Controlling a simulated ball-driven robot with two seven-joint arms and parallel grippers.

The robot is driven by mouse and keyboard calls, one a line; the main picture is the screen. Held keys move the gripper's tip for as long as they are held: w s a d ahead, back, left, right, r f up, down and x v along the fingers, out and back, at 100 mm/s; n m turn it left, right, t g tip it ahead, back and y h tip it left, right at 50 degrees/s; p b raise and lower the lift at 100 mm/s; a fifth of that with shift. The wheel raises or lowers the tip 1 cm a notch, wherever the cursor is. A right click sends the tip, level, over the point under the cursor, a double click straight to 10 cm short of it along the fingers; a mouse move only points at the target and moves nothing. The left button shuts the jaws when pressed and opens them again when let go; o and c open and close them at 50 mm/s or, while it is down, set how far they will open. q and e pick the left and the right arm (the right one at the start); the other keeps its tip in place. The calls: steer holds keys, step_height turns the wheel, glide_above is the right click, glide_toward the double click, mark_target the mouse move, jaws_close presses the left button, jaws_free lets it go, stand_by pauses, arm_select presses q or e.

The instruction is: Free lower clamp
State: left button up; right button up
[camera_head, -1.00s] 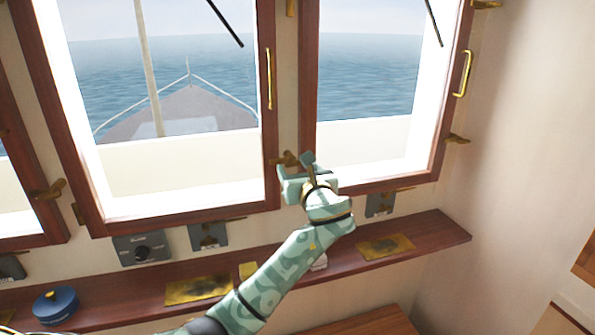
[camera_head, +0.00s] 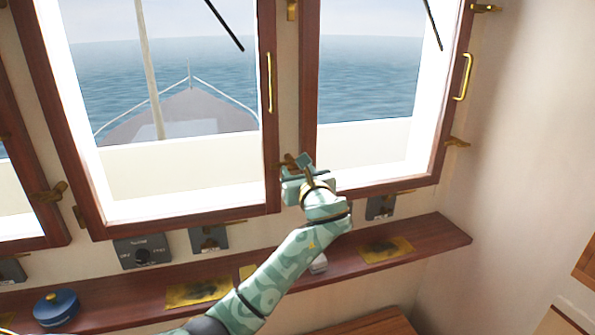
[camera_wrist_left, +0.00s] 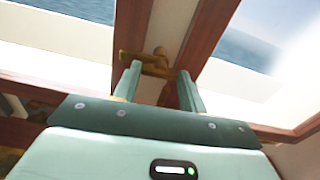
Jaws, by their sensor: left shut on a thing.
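The lower clamp (camera_head: 286,164) is a brass piece on the post between the two window frames, near their lower corners. The exact contact is hard to see. My right gripper is not in view.
Other brass clamps sit at the left frame (camera_head: 50,192) and at the right frame (camera_head: 457,142). A wooden shelf (camera_head: 440,232) runs below the windows, with a blue round tin (camera_head: 55,306) on it. Grey switch boxes (camera_head: 143,251) line the wall above the shelf.

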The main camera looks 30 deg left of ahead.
arm_select(q)
steer(key=shift+r+n+p, duration=0.15)
steer(key=shift+n+p, duration=0.55)
steer(key=shift+n, duration=0.3)
steer(key=shift+n+p, duration=0.4)
steer(key=shift+n, duration=0.4)
steer(key=n+b, duration=0.1)
steer(key=n, duration=0.5)
steer(key=n+b, duration=0.1)
steer(key=n, duration=0.6)
steer(key=shift+f+n, duration=0.2)
steer(key=shift+n, duration=0.1)
steer(key=o, duration=1)
